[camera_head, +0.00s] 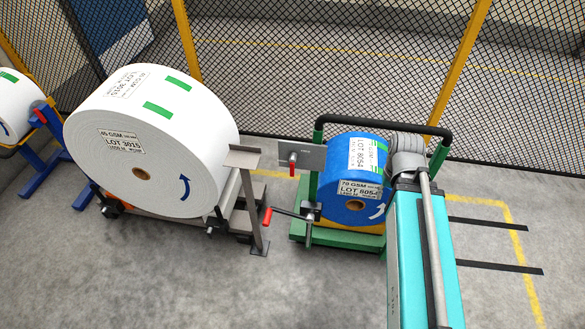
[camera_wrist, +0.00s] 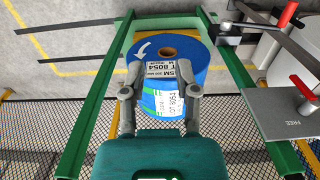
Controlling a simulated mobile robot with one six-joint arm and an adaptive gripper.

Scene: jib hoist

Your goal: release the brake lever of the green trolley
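The green trolley (camera_head: 297,230) stands right of centre in the head view, carrying a blue roll (camera_head: 343,207). A dark lever with a red grip (camera_head: 267,217) sticks out left from its frame; it also shows at top right in the wrist view (camera_wrist: 288,14). A grey plate (camera_head: 312,156) with a second red-tipped handle (camera_head: 293,165) is on the trolley's left; in the wrist view it reads FREE. I cannot tell which handle is the brake. My gripper (camera_wrist: 160,91) is open and empty above the blue roll, apart from both handles. Its fingers are hidden in the head view.
A large white roll (camera_head: 150,140) on a brown-grey stand is close to the trolley's left. Another white roll (camera_head: 14,105) on a blue stand is farther left. A mesh fence (camera_head: 330,60) runs behind.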

